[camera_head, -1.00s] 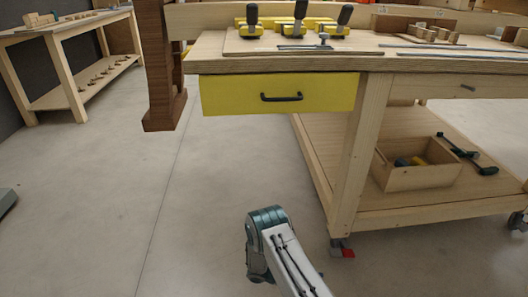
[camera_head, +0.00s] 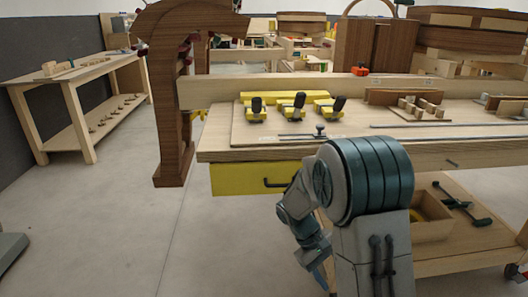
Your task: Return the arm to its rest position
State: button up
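My arm (camera_head: 365,185) rises in the lower middle of the head view, in front of the workbench. It bends at a large grey and teal joint, and its slimmer far links (camera_head: 305,232) hang down to the left of it. I see nothing held.
The workbench (camera_head: 222,152) stands close ahead, with a yellow drawer (camera_head: 235,178) and several yellow clamps on top. An open wooden box (camera_head: 432,218) sits on its lower shelf. A side table (camera_head: 85,72) stands left.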

jog(key=s+a+r+m+t+y+p, duration=0.1)
jog(key=s+r+p, duration=0.4)
jog(key=r, duration=0.5)
jog(key=s+r+m+t+y+p, duration=0.2)
jog(key=s+r+p, duration=0.3)
jog(key=r, duration=0.5)
jog(key=s+a+r+m+t+y+p, duration=0.1)
jog(key=s+r+p, duration=0.4)
jog(key=r, duration=0.5)
jog(key=m+t+y, duration=0.1)
jog(key=t+y, duration=0.1)
jog(key=shift+a+m+t, duration=0.3)
jog(key=c, duration=0.4)
jog(key=shift+o, duration=0.2)
jog(key=shift+d, duration=0.2)
